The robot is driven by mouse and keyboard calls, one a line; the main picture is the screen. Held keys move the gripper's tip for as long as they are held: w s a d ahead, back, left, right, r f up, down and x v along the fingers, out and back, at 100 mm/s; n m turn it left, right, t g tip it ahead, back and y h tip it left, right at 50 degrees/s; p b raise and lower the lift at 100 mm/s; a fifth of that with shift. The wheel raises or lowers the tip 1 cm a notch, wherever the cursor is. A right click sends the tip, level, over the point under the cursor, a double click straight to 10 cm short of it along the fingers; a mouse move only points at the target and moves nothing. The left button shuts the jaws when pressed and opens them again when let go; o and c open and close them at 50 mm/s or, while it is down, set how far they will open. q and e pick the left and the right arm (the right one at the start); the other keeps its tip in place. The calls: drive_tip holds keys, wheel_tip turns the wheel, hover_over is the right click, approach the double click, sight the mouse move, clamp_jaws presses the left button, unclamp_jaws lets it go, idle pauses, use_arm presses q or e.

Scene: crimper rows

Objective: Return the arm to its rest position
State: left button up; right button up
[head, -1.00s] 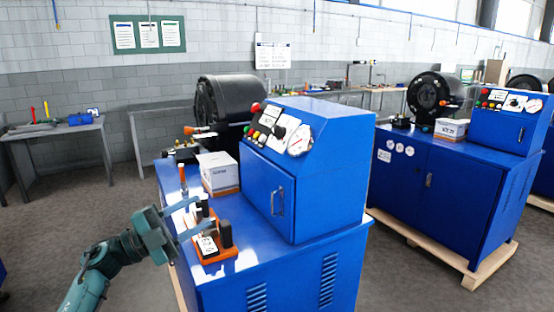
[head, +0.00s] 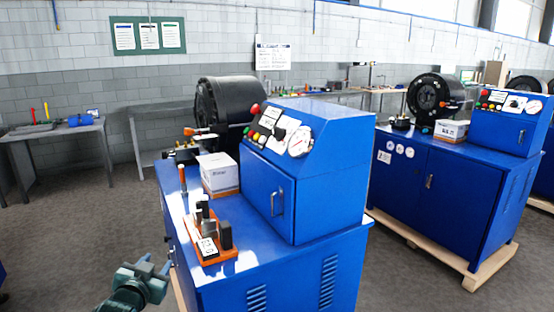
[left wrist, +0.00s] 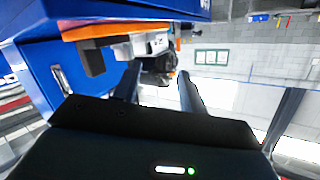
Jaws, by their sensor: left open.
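My left gripper (head: 158,264) is at the lower left of the head view, beside the front left edge of the blue crimper machine (head: 285,262) and lower than its top. In the left wrist view its two dark fingers (left wrist: 158,92) stand apart with nothing between them. An orange tray (head: 226,254) with dark and grey blocks sits on the machine's top, apart from the gripper. The tray also shows in the left wrist view (left wrist: 95,31). My right gripper is in neither view.
A second blue crimper machine (head: 445,190) is at the right. A grey table (head: 55,133) with tools stands at the far left. The floor left of the near machine is clear.

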use_arm(q)
drive_tip(key=s+d+f+g+h, duration=0.2)
drive_tip(key=s+d+f, duration=0.6)
drive_tip(key=s+f, duration=0.4)
drive_tip(key=s+d+f+g, duration=0.1)
drive_tip(key=s+d, duration=0.3)
drive_tip(key=s, duration=0.6)
drive_tip(key=s+d+f+g+h, duration=0.1)
drive_tip(key=s+d+f+g, duration=0.1)
drive_tip(key=s, duration=0.9)
drive_tip(key=shift+s+d+f+h, duration=0.25)
drive_tip(key=shift+d+f, duration=0.3)
drive_tip(key=shift+d, duration=0.35)
